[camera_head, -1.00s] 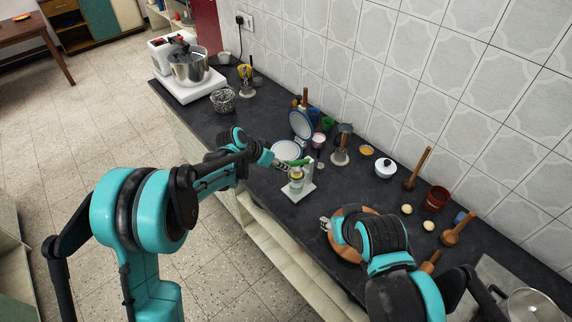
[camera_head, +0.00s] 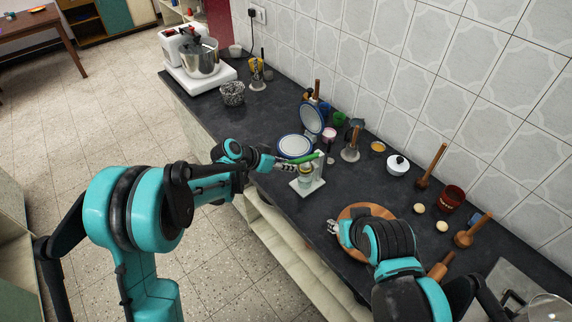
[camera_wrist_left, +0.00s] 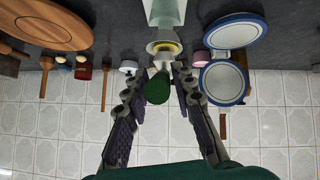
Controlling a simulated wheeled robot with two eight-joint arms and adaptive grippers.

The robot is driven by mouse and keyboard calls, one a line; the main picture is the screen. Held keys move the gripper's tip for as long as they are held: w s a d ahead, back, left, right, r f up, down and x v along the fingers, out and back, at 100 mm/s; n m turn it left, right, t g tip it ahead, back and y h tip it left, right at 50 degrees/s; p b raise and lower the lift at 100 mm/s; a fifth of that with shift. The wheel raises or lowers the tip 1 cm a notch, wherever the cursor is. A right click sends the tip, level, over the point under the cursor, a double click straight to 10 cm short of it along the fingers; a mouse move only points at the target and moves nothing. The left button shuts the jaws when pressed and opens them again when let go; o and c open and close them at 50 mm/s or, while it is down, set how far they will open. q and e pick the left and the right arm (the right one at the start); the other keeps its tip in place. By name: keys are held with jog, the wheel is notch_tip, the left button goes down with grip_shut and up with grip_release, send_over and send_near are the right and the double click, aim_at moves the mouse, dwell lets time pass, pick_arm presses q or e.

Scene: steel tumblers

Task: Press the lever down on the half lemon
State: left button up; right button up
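The lemon press is a pale stand on a white base (camera_head: 307,187) on the dark counter, with a green lever (camera_head: 309,160) across its top. The lever slopes down slightly toward my left gripper (camera_head: 285,166). In the left wrist view the lever's green end (camera_wrist_left: 157,89) lies between the fingertips of that gripper (camera_wrist_left: 159,76). Narrow gaps show beside it, so the gripper looks open around it. The half lemon shows as a yellow rim (camera_wrist_left: 165,47) in the press cup, partly hidden by the lever. My right gripper (camera_head: 333,228) is at the round board's edge; its fingers are too small to read.
A blue-rimmed plate (camera_head: 295,146) lies close behind the press, with another standing upright (camera_head: 312,119). A round wooden board (camera_head: 351,215) lies to the right. A white pot (camera_head: 398,166) and masher (camera_head: 350,153) stand toward the wall. Bare counter lies right of the press.

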pick_arm(q)
jog(key=shift+o, duration=0.3)
jog(key=v, duration=1.2)
jog(key=shift+a, duration=0.1)
jog(key=s+a+f+n+t+y+b, duration=0.1)
jog(key=s+a+n+y, duration=0.3)
jog(key=s+a, duration=0.4)
jog(key=s+a+f+n+t+y+b, duration=0.1)
jog(key=s+a+f+n+y+b, duration=0.1)
jog(key=s+a, duration=0.6)
jog(key=s+n+y+b, duration=0.1)
jog(key=s+n+y, duration=0.1)
jog(key=s, duration=0.5)
jog(key=shift+s+n+y, duration=0.3)
jog(key=shift+s+n, duration=0.05)
jog(key=shift+n, duration=0.45)
jog(key=shift+d, duration=0.1)
